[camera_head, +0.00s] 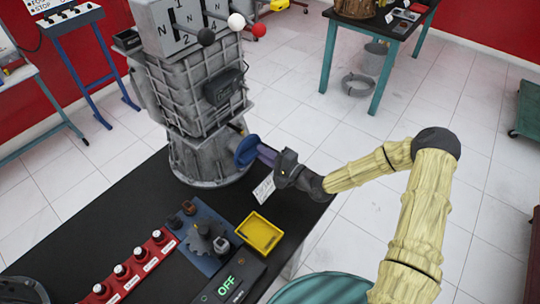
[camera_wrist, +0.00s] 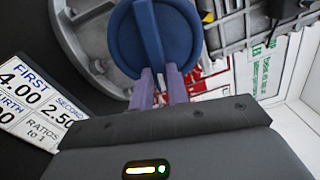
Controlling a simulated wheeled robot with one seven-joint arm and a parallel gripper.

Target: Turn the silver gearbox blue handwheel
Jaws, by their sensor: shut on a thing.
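The silver gearbox (camera_head: 190,95) stands upright on the black bench top. Its blue handwheel (camera_head: 246,151) is low on the gearbox's right side. In the wrist view the blue handwheel (camera_wrist: 155,38) is a round disc with a raised bar across its middle, and the bar stands nearly upright in the picture. My gripper (camera_head: 266,155) reaches in from the right. In the wrist view, the two purple fingers of my gripper (camera_wrist: 159,80) are shut on the lower end of that bar. The fingers hide part of the wheel's lower rim.
A yellow tray (camera_head: 259,233), a blue plate with gears (camera_head: 204,238) and a lit "OFF" box (camera_head: 230,284) are nearer. A red strip with several knobs (camera_head: 130,268) is at the left. Levers with white and red knobs top the gearbox.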

